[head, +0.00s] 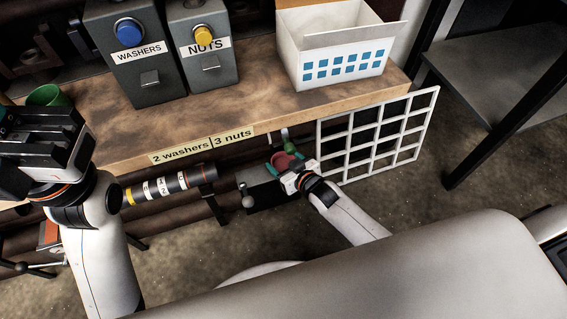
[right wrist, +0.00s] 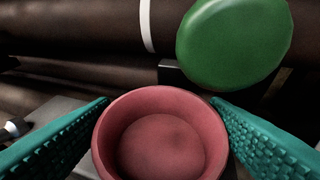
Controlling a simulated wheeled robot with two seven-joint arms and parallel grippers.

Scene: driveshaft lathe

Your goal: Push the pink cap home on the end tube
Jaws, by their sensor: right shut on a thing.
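The pink cap (head: 283,161) is a round, cup-like piece below the table's front edge. In the right wrist view the cap (right wrist: 160,140) shows its raised rim and recessed middle. My right gripper (head: 286,166) is shut on it, with teal ridged fingers (right wrist: 160,105) at its two sides. The end tube cannot be told apart behind the cap, and whether the cap sits on a tube is hidden. A green round cap (right wrist: 235,42) is just beyond it, at upper right. My left gripper (head: 42,150) is at the far left, its fingertips unclear.
A dark tube (head: 170,185) with white labels and a yellow band lies under the table (head: 120,140). A white wire grid (head: 375,135) hangs close to the right of my right gripper. Washer and nut dispensers (head: 140,52) and a white box (head: 340,60) stand on the table.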

